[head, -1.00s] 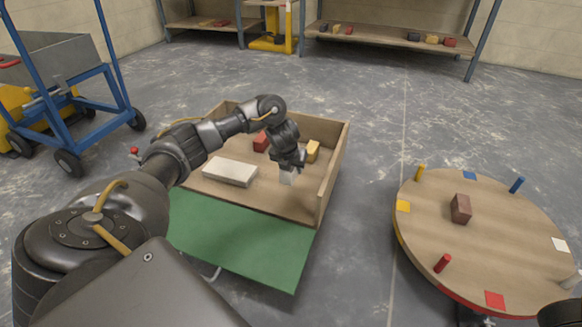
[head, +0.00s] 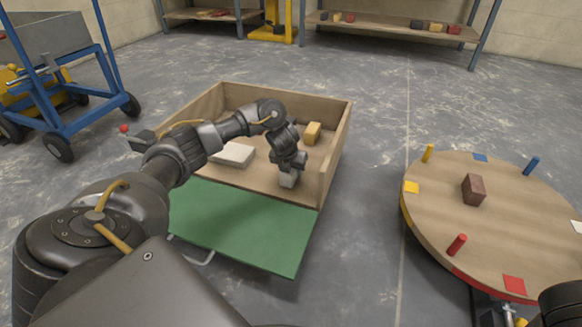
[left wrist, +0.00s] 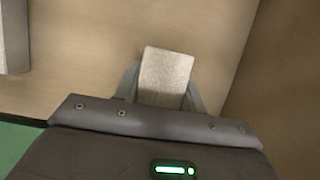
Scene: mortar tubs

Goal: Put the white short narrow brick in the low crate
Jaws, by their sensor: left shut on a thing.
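The low crate (head: 341,145) is a wooden box with its green front panel (head: 240,232) folded down. My left gripper (head: 290,168) reaches into its right part and is shut on the white short narrow brick (head: 288,179). In the left wrist view the pale brick (left wrist: 166,77) sticks out between the fingers, above the wooden crate floor (left wrist: 95,40). Whether it touches the floor I cannot tell. A longer, flat white brick (head: 233,154) lies to its left in the crate. A yellow brick (head: 312,133) lies behind it. My right gripper is not seen.
A round wooden table (head: 430,215) with coloured pegs and a brown brick (head: 473,189) stands at the right. A blue cart (head: 75,110) is at the left. Shelves (head: 390,28) stand at the back. The crate's right wall is close to my left gripper.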

